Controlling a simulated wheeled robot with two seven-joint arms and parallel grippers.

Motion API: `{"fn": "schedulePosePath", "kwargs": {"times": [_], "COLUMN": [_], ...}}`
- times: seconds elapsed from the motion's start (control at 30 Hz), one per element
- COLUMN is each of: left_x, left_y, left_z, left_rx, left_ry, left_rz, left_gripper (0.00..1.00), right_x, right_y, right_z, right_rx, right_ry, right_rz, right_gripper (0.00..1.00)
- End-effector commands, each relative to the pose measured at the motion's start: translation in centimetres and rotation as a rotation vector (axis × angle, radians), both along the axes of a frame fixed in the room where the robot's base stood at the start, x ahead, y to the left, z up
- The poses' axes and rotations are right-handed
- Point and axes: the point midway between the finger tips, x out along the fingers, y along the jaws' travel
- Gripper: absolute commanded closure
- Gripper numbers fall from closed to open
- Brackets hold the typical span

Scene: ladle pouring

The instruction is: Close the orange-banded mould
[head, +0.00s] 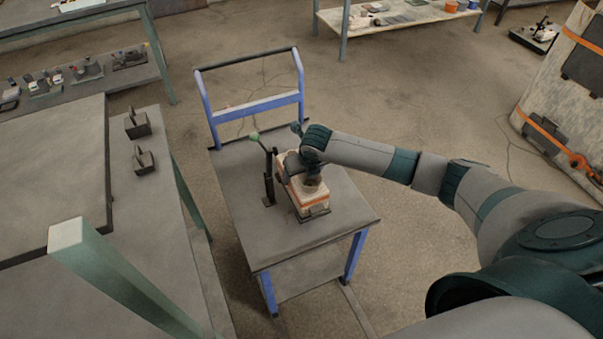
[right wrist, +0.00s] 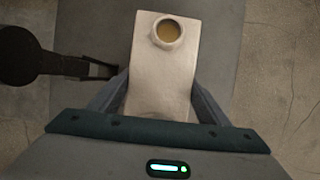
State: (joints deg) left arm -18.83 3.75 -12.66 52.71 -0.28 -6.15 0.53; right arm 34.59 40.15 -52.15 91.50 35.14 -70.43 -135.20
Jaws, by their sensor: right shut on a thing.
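The orange-banded mould (head: 310,203) stands on the top of a blue-framed cart in the head view. It is a pale block with orange along its side. In the right wrist view the mould's pale top (right wrist: 158,85) has a round cup-like opening with a yellow-brown inside. My right gripper (right wrist: 157,100) has one finger on each side of this pale block and is shut on it. In the head view my right gripper (head: 302,160) covers the far part of the mould, so the seam there is hidden. My left gripper is not in view.
A dark upright clamp (head: 268,180) with a green-knobbed lever stands close at the mould's left. The cart top (head: 245,225) is otherwise mostly bare. A grey bench (head: 150,230) with two small dark blocks and a pale green post (head: 110,265) stand left.

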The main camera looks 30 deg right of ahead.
Motion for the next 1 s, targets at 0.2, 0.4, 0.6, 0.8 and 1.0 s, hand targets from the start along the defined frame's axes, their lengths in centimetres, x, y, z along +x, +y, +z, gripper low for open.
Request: {"fn": "schedulePosePath", "kwargs": {"times": [0.2, 0.4, 0.6, 0.8, 1.0], "left_x": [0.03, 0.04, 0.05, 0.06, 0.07], "left_y": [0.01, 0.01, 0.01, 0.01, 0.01], "left_z": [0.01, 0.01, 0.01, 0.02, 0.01], "left_rx": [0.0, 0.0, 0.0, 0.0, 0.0], "left_ry": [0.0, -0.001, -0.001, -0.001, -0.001], "left_rz": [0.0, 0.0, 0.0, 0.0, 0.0], "left_gripper": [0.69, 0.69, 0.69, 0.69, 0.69], "right_x": [0.19, 0.2, 0.19, 0.19, 0.1], "right_y": [0.03, 0.03, 0.03, 0.03, 0.01], "right_z": [0.01, -0.18, -0.25, -0.24, -0.35], "right_rx": [0.001, 0.002, 0.002, 0.001, 0.001], "right_ry": [-0.005, -0.005, -0.005, -0.005, -0.003], "right_rz": [-0.001, 0.0, 0.001, 0.0, 0.0], "right_gripper": [0.86, 0.86, 0.86, 0.27, 0.08]}}
